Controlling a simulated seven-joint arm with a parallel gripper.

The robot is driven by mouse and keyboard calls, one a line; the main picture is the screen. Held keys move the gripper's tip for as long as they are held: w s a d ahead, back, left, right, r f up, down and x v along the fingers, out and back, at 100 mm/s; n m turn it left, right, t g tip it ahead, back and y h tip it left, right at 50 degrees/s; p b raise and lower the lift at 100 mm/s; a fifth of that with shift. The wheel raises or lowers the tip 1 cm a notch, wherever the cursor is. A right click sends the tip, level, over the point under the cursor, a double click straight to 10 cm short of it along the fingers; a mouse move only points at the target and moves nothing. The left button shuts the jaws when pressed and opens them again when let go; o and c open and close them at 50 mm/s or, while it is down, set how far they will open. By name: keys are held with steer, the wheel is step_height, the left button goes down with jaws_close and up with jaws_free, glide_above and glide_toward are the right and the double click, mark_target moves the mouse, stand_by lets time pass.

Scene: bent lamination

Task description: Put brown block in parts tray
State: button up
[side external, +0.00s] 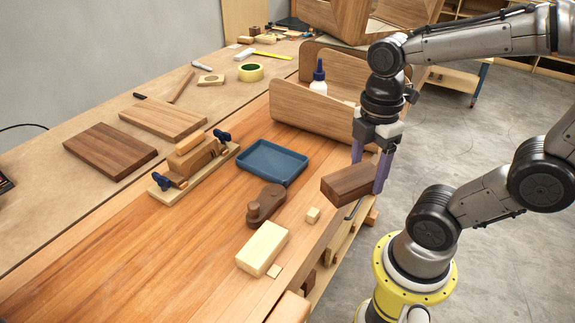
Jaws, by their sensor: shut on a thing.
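A dark brown rectangular block (348,183) is held between the purple fingers of my gripper (369,172). My gripper is shut on the block near its right end. The block hangs in the air over the right edge of the workbench, to the right of the tray. The blue parts tray (262,168) lies on the workbench left of my gripper and looks empty. A dark brown, rounded, shaped wooden piece (266,204) lies on the bench just in front of the tray.
A pale block (262,248) and a small pale cube (313,215) lie near the front edge. A clamped wooden assembly (193,160) stands left of the tray. Tall bent wood panels (310,117) and a glue bottle (319,80) stand behind it. Bare bench lies at front left.

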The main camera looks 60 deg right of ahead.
steer(key=w+d+r+m, duration=0.2)
steer(key=w+m, duration=0.4)
steer(key=m, duration=0.6)
glide_above(282, 169)
steer(key=f, duration=1.1)
steer(key=shift+s, duration=0.4)
steer(key=shift+w+f, duration=0.15)
steer(key=shift+f, duration=0.05)
steer(key=shift+w+f, duration=0.15)
steer(key=shift+f, duration=0.75)
steer(key=shift+w+f, duration=0.1)
steer(key=shift+f, duration=0.8)
steer(key=shift+f, duration=0.2)
steer(key=o, duration=1.5)
